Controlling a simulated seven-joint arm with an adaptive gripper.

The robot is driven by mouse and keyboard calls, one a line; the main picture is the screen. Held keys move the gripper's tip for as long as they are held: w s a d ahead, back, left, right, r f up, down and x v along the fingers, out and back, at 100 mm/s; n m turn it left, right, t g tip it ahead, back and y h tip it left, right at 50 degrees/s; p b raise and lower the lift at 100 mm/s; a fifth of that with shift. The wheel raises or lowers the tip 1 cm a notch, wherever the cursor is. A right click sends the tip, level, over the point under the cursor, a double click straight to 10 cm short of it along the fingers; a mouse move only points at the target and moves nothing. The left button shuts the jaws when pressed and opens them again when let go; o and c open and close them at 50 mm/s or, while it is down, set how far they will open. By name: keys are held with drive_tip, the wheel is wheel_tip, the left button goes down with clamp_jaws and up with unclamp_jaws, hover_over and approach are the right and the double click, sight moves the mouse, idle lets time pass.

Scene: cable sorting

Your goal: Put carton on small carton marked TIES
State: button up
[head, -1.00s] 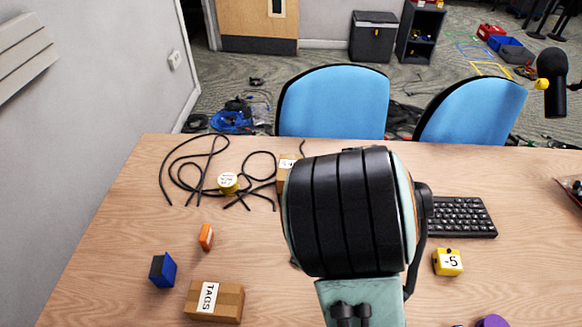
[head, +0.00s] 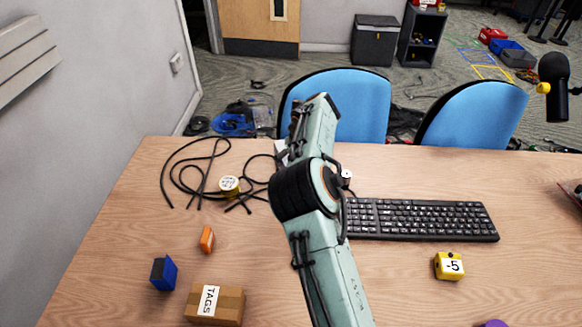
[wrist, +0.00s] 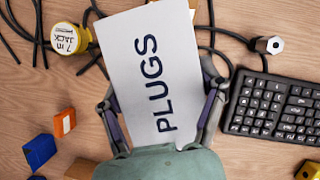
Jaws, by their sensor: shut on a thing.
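A carton with a large white label reading PLUGS (wrist: 150,50) fills the middle of the wrist view. My gripper (wrist: 160,98) is shut on it, one finger along each side. In the head view my arm hides the gripper and most of what it holds; a small white patch (head: 281,148) shows left of the arm.
Black cables (head: 190,170) and a yellow-sided round item (head: 229,187) lie at the back left. An orange block (head: 207,239) and a blue block (head: 164,273) lie in front. A keyboard (head: 420,219) and a yellow block marked -5 (head: 449,265) lie right.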

drive_tip(key=w+f, duration=0.2)
drive_tip(key=f, duration=0.1)
drive_tip(key=shift+w+a, duration=0.3)
drive_tip(key=shift+f, duration=1.55)
drive_tip(key=o, duration=1.2)
drive_tip(key=shift+f, duration=0.15)
drive_tip(key=v, duration=1.2)
drive_tip(key=shift+s+d+r, duration=0.1)
drive_tip(key=shift+d+r, duration=0.05)
drive_tip(key=shift+r, duration=0.05)
